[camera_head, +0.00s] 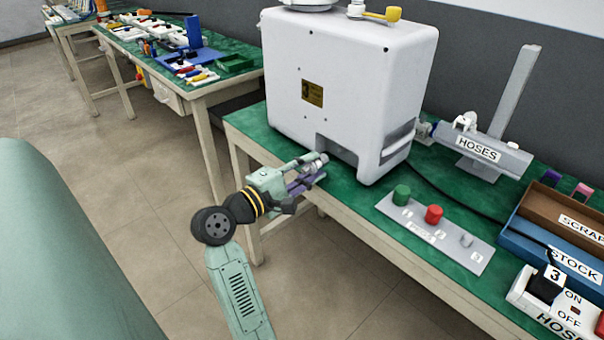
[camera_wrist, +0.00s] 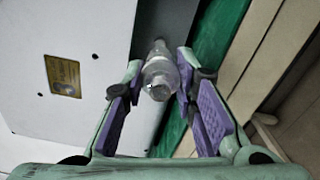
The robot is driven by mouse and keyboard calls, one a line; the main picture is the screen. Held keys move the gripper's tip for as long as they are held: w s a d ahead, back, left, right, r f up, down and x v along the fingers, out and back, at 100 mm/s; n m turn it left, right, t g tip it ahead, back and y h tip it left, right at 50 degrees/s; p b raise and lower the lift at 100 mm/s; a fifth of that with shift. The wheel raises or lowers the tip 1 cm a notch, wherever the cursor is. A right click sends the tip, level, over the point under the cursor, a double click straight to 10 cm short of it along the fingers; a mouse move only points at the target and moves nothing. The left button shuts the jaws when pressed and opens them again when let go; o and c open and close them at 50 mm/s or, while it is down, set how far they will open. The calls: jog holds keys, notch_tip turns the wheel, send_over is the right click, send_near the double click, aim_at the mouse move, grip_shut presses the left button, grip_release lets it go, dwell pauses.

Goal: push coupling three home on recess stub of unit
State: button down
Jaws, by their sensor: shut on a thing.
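The white unit (camera_head: 345,85) stands on the green bench top, with a small yellow plate (camera_head: 312,93) on its front and a dark recess (camera_head: 335,150) low down. My gripper (camera_head: 312,172) is at the bench's front edge by this recess. It is shut on a silvery coupling (camera_wrist: 160,76), which sits between the purple-padded fingertips (camera_wrist: 167,85). The coupling (camera_head: 316,161) points towards the recess. A narrower silvery end (camera_wrist: 159,48) shows beyond it; I cannot tell whether this is the stub. How deep the coupling sits is not clear.
A grey board (camera_head: 450,247) with green, red and small grey pieces lies to the right. Beyond are the HOSES stand (camera_head: 480,150), brown SCRAP bin (camera_head: 535,208), blue STOCK bin (camera_head: 525,248) and a switch box (camera_head: 540,310). A black hose crosses the bench.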

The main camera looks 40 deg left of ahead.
aim_at(322, 160)
jog(key=shift+w+d+b, duration=0.15)
jog(key=shift+w+b, duration=0.65)
jog(key=shift+w, duration=1.35)
jog(key=shift+b, duration=0.85)
jog(key=shift+w+b, duration=0.6)
jog(key=shift+w, duration=0.35)
jog(key=shift+d, duration=0.1)
dwell(0.4)
jog(key=c, duration=1.2)
grip_release()
jog(key=shift+s, duration=0.1)
jog(key=s, duration=0.8)
jog(key=s+a, duration=0.1)
jog(key=s, duration=0.2)
jog(key=shift+s, duration=0.4)
